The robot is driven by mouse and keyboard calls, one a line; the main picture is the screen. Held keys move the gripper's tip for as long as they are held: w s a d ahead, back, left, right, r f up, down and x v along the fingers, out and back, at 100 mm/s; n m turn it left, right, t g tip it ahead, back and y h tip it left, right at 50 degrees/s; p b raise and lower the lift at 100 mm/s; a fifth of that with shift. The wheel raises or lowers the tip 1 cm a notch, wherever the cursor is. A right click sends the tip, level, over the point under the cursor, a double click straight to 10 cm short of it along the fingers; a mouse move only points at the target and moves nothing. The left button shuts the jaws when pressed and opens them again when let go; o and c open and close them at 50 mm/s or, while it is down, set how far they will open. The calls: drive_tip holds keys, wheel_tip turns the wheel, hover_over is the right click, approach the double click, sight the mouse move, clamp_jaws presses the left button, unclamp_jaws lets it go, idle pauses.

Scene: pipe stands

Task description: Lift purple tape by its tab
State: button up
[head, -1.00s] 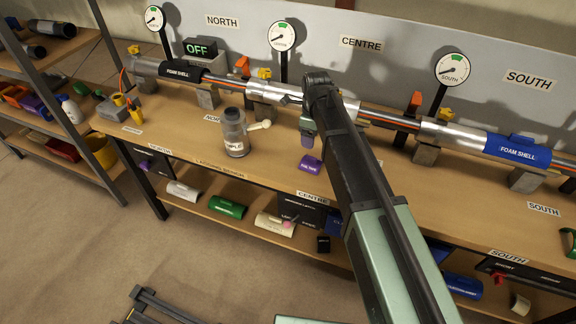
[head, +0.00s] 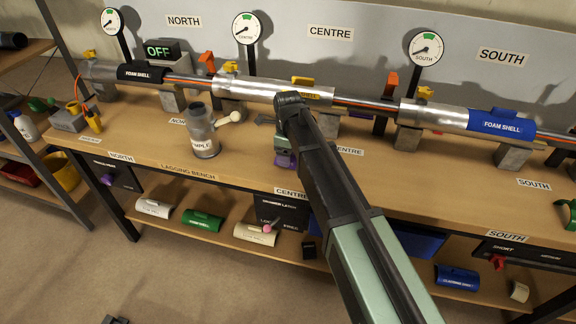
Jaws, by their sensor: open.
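A small purple piece (head: 285,160), which appears to be the purple tape, lies on the bench near its front edge, above the front CENTRE label. My gripper (head: 283,150) is right over it, pointing down, and covers most of it. The gripper is open. The tape's tab cannot be made out, and I cannot tell whether the fingers are beside the tab or touch it.
A SAMPLE jar (head: 203,135) with a pale-handled tool stands left of my gripper. A pipe (head: 362,106) on grey stands runs behind, with a blue foam shell (head: 502,124) at right. The bench front (head: 420,180) right of my arm is clear.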

drive_tip(key=shift+s+r, duration=0.1)
drive_tip(key=c, duration=1.2)
drive_tip(key=shift+o, duration=0.2)
drive_tip(key=shift+r+p, duration=0.5)
drive_tip(key=shift+p, duration=0.25)
clamp_jaws()
wheel_tip(320, 180, up, 19)
drive_tip(key=p, duration=1.9)
